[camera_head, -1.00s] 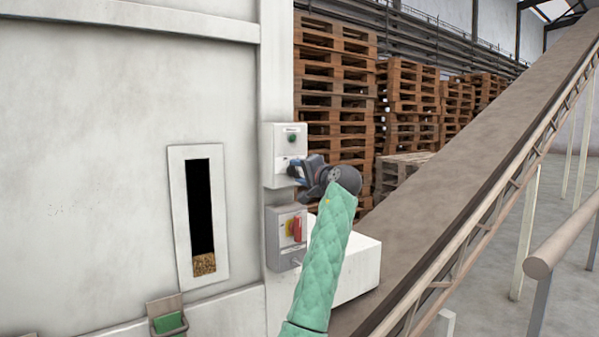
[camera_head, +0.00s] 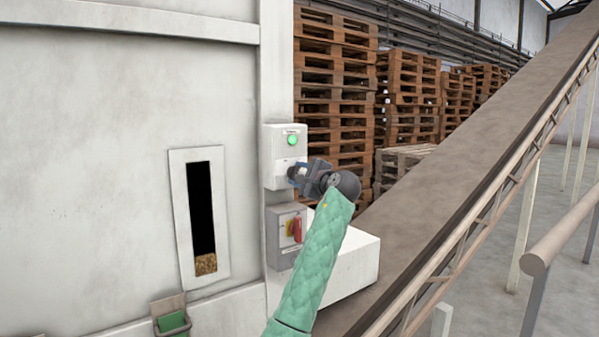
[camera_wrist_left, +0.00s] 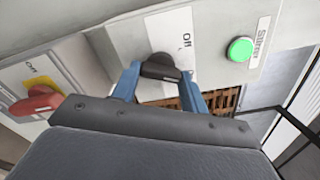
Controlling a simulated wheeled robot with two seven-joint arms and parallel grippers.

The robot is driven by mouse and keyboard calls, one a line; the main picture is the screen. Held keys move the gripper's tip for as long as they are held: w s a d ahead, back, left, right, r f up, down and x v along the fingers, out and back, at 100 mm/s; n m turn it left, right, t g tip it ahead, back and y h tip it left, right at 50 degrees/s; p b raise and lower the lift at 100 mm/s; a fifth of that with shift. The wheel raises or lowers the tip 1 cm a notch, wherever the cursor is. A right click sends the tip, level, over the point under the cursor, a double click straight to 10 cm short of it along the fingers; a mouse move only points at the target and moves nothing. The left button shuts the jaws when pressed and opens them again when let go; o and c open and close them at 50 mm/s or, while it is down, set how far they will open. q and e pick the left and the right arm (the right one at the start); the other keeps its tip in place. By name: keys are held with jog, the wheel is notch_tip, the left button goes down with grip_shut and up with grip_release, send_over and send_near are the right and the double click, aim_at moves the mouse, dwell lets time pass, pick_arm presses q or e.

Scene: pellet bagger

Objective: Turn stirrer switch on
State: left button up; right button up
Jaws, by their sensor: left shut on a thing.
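The stirrer box (camera_head: 279,171) is a pale grey box on the edge of the white machine. Its round green lamp (camera_head: 292,140) is lit, and it glows in the left wrist view (camera_wrist_left: 240,49) beside a "Stirrer" label (camera_wrist_left: 260,42). My left gripper (camera_head: 297,173) is at the lower part of this box. In the left wrist view its blue fingers (camera_wrist_left: 160,80) are shut on the black switch knob (camera_wrist_left: 161,66). An "Off" marking shows beside the knob; the knob's exact pointing is hard to tell. My right gripper is in neither view.
Below is another grey box (camera_head: 273,240) with a red knob (camera_head: 296,229) on a yellow plate. A sight window (camera_head: 205,218) shows pellets at its bottom. A sloping conveyor (camera_head: 445,190) and stacked pallets (camera_head: 335,80) stand to the right.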

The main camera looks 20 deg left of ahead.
pick_arm(q)
jog(key=shift+f+m, duration=0.15)
jog(key=shift+m, duration=0.35)
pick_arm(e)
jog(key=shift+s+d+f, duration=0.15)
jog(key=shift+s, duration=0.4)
pick_arm(q)
jog(key=o, duration=1)
jog(key=shift+d, duration=0.1)
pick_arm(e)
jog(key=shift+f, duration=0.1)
pick_arm(q)
jog(key=shift+b+v, duration=1.7)
jog(key=shift+v, duration=2.1)
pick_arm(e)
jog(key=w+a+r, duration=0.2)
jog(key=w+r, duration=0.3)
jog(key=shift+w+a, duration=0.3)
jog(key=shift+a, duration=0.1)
